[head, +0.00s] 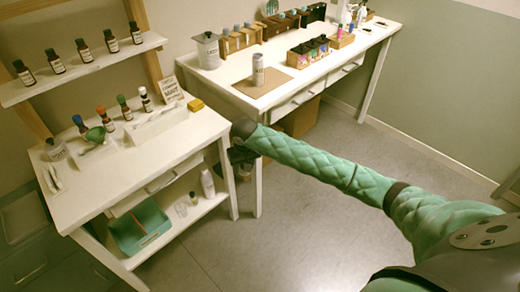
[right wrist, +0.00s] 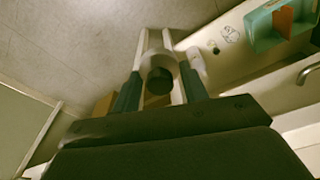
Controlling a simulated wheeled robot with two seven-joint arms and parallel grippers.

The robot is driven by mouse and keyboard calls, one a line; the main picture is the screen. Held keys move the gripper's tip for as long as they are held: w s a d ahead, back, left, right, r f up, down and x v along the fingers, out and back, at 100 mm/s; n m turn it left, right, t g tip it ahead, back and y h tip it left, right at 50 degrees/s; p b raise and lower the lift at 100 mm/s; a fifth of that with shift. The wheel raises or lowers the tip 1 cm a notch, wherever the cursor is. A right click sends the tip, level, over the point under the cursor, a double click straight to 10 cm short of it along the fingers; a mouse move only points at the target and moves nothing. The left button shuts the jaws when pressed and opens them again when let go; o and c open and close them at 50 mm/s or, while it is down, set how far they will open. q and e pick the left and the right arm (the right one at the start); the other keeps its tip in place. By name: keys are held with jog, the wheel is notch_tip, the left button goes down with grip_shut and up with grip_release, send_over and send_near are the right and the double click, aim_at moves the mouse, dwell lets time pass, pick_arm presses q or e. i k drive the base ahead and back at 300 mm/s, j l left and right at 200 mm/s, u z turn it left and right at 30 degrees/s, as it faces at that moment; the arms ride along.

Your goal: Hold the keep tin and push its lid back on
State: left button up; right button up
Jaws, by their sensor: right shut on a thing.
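A pale cylindrical tin (head: 258,72) with a small dark label stands upright on a brown mat on the far table; its lettering is too small to read surely. A wider white canister (head: 208,52) with a dark knob stands behind it to the left. My right gripper (head: 241,160) is low, in front of the gap between the two tables, mostly hidden by its own arm. In the right wrist view, the right gripper (right wrist: 160,80) is shut on a pale round thing with a dark round end (right wrist: 158,80); I cannot tell surely what it is. My left gripper is out of view.
Wooden boxes and racks line the far table's back (head: 240,40). The floor on the right is clear.

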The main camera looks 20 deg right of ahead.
aim_at(258, 63)
jog(key=u, duration=0.3)
jog(key=l+u, duration=0.2)
jog(key=l, duration=0.2)
jog(key=l+u, duration=0.2)
jog(key=l, duration=0.25)
jog(key=k+l+u, duration=0.25)
jog(key=l, duration=0.15)
jog(key=l+u, duration=0.2)
jog(key=l, duration=0.2)
jog(key=k+l, duration=0.15)
jog(key=l, duration=0.3)
jog(key=k+l, duration=0.1)
jog(key=l, duration=0.3)
jog(key=k+l, duration=0.15)
jog(key=l, duration=0.3)
jog(key=k+l+u, duration=0.1)
jog(key=l, duration=0.3)
jog(key=k+l, duration=0.2)
jog(key=l, duration=0.2)
jog(key=k+l, duration=0.15)
jog(key=l, duration=0.3)
jog(key=k+l, duration=0.15)
jog(key=l, duration=0.25)
jog(key=k+l+u, duration=0.1)
jog(key=l, duration=0.3)
